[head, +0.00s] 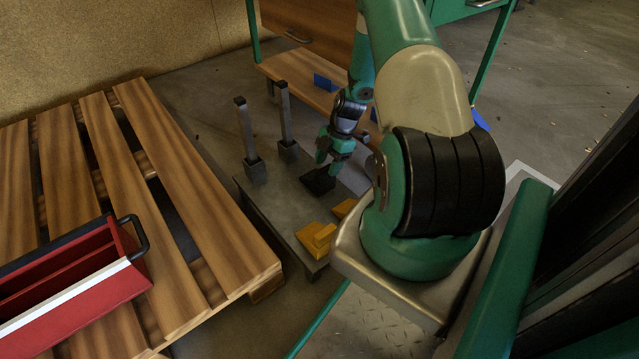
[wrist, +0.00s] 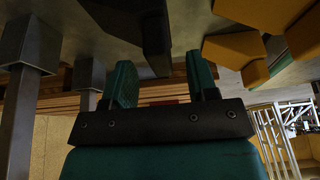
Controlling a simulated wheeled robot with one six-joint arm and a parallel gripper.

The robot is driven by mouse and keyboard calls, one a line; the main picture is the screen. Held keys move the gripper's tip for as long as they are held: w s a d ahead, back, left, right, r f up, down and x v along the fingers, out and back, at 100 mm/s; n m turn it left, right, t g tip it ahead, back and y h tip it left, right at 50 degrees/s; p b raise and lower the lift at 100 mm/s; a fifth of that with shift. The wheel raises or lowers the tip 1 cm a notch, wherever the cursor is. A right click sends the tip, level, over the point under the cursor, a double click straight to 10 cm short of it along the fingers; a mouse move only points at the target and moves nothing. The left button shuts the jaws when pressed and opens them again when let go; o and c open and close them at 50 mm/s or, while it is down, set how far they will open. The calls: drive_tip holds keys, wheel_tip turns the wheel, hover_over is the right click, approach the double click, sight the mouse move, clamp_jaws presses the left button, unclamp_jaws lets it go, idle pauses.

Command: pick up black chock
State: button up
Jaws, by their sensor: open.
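The black chock (head: 318,183) lies on a low grey platform (head: 285,208), directly below my gripper (head: 331,160) in the head view. In the wrist view the black chock (wrist: 154,38) shows at the top middle, just beyond the gap between the fingers. My gripper (wrist: 161,78) is open there, with one green finger on each side and nothing held between them. The chock's far part is cut off by the picture edge. I cannot tell whether a finger touches it.
Yellow chocks (head: 318,238) lie nearer on the same platform; they also show in the wrist view (wrist: 236,50). Two upright grey posts (head: 245,130) stand at its left. A wooden pallet (head: 190,190) with a red toolbox (head: 95,275) is left. A wooden bench (head: 310,92) is behind.

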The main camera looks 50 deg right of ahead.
sight(326, 168)
drive_tip(key=b+x, duration=0.1)
drive_tip(key=x, duration=0.2)
drive_tip(key=shift+f, duration=0.1)
drive_tip(key=shift+c, duration=0.2)
clamp_jaws()
